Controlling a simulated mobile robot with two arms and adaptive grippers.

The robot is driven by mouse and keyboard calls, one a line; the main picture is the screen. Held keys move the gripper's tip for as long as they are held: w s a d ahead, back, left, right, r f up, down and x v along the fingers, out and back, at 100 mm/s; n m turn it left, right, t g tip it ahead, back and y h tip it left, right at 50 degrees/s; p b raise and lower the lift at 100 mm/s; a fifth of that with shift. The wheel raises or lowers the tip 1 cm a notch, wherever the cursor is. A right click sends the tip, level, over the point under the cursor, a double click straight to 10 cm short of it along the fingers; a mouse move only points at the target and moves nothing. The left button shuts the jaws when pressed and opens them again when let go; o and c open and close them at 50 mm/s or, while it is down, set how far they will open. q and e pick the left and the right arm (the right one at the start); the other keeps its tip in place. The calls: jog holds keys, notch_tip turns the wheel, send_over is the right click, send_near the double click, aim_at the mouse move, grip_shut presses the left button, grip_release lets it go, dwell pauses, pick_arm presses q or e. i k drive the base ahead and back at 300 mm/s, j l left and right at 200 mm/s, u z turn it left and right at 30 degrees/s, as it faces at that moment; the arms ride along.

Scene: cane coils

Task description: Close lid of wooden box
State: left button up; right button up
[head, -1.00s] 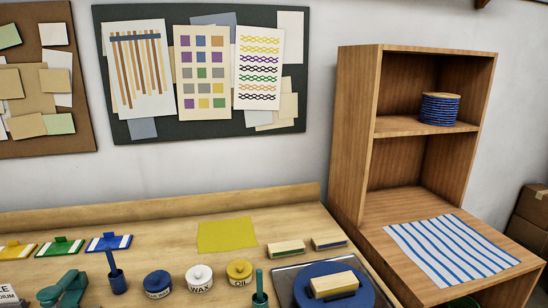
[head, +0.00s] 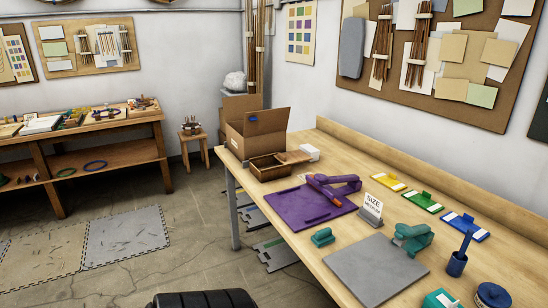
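A small wooden box (head: 269,174) sits near the far left end of the long workbench in the head view, in front of an open cardboard box. Its top looks open, with a dark inside. A lighter wooden piece (head: 294,157) lies at its right side; at this size I cannot tell whether it is the lid. Neither of my grippers is in view.
The workbench (head: 345,225) holds the cardboard box (head: 262,128), a purple mat (head: 305,207) with a purple tool, a size sign (head: 372,208), a grey mat (head: 375,268) and a green tool (head: 412,238). Open floor (head: 200,225) lies left of the bench.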

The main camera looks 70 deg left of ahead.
aim_at(299, 156)
jog(key=u, duration=2)
jog(key=i+j+z, duration=0.1)
jog(key=z, duration=0.25)
jog(key=i+j+z, duration=0.15)
jog(key=z, duration=0.25)
jog(key=i+j+z, duration=0.1)
jog(key=z, duration=0.25)
jog(key=j, duration=0.05)
